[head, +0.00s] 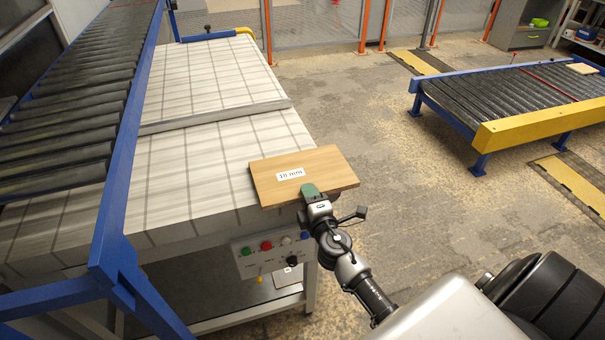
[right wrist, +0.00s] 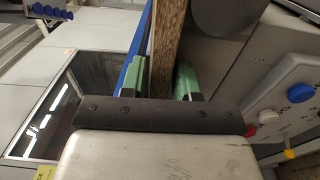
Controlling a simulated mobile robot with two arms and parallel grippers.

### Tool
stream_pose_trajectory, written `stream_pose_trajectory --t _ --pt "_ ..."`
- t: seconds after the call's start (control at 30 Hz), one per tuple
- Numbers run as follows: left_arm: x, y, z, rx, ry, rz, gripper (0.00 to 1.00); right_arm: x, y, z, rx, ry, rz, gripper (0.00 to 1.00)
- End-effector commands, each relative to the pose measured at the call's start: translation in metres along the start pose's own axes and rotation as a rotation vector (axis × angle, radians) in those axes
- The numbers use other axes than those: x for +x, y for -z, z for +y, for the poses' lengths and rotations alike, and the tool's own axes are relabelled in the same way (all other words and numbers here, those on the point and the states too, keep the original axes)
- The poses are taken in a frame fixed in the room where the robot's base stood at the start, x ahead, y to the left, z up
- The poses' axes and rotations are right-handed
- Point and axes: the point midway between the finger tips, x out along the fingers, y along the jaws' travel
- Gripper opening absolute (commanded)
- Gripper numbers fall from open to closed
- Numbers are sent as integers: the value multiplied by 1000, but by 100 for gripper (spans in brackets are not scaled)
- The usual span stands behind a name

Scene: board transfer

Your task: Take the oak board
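The oak board (head: 262,178), a light-brown panel with a white thickness label, is at the near right corner of the white-topped table (head: 215,85) and sticks out past its edge. I cannot tell whether it rests on the top or is just above it. My right gripper (head: 309,191) is at the board's near edge, with one green finger over its upper face. In the right wrist view the board's edge (right wrist: 167,45) stands between the two green fingers (right wrist: 163,82), which appear closed on it. My left gripper is not in view.
A blue-framed roller conveyor (head: 75,110) runs along the left. A grey strip (head: 215,116) crosses the tabletop. A button panel (head: 268,250) is below the table's near edge. Another roller conveyor (head: 500,95) with a yellow guard stands at the right, with open floor between.

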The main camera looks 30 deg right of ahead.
Motion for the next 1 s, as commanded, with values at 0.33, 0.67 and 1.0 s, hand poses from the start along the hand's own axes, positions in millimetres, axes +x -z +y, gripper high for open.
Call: stream_pose_trajectory --t 0.33,0.67,1.0 --pt "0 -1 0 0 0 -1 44 0 0 2 0 -4 0 0" --pt "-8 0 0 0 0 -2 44 0 0 12 -1 -4 1 0" --pt "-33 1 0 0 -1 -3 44 -16 -12 56 -4 -3 0 0"
